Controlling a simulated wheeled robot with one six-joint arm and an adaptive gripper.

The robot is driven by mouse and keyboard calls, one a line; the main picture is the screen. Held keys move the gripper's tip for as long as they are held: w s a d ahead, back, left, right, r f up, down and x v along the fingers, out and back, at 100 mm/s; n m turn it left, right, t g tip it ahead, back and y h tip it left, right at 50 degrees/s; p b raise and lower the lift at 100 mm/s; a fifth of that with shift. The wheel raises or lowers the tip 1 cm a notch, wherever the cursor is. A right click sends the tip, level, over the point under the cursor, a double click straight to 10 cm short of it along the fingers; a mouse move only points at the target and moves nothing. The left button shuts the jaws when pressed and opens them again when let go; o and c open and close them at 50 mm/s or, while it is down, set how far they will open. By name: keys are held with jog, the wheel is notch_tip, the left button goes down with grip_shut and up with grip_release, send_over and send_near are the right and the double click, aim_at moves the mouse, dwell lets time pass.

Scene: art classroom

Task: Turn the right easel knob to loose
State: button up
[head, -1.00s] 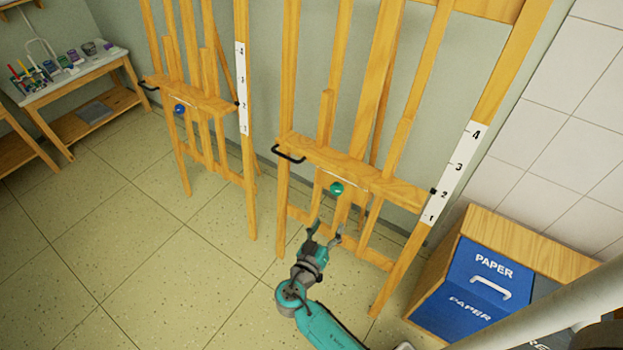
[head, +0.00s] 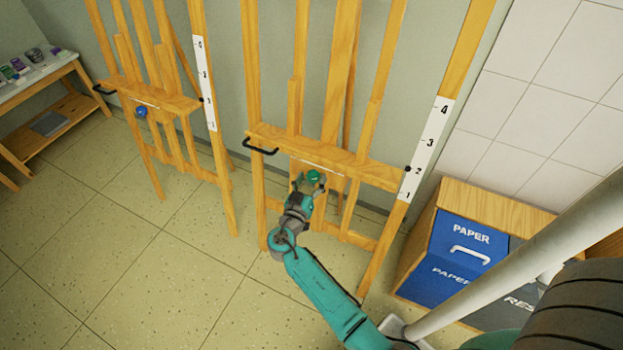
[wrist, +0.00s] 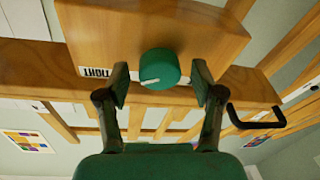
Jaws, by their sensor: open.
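The right easel (head: 345,160) stands in the middle of the head view. Its green knob (head: 315,177) is on the front of the crossbar, below the tray ledge. In the wrist view the green knob (wrist: 160,68) has a white pointer line aimed to the left, and a small label with dark print, partly hidden, lies to its left. My gripper (head: 309,184) is open at the knob. In the wrist view the two fingers of my gripper (wrist: 160,82) stand on either side of the knob, with gaps visible on both sides.
A black handle (head: 260,147) sticks out at the ledge's left end. The left easel with a blue knob (head: 141,112) stands further left. A blue paper bin (head: 455,250) is close on the right. Open floor (head: 130,260) lies to the left.

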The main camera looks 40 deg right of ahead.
jog(key=shift+w+d, duration=0.1)
jog(key=shift+d, duration=0.1)
jog(key=c, duration=1.1)
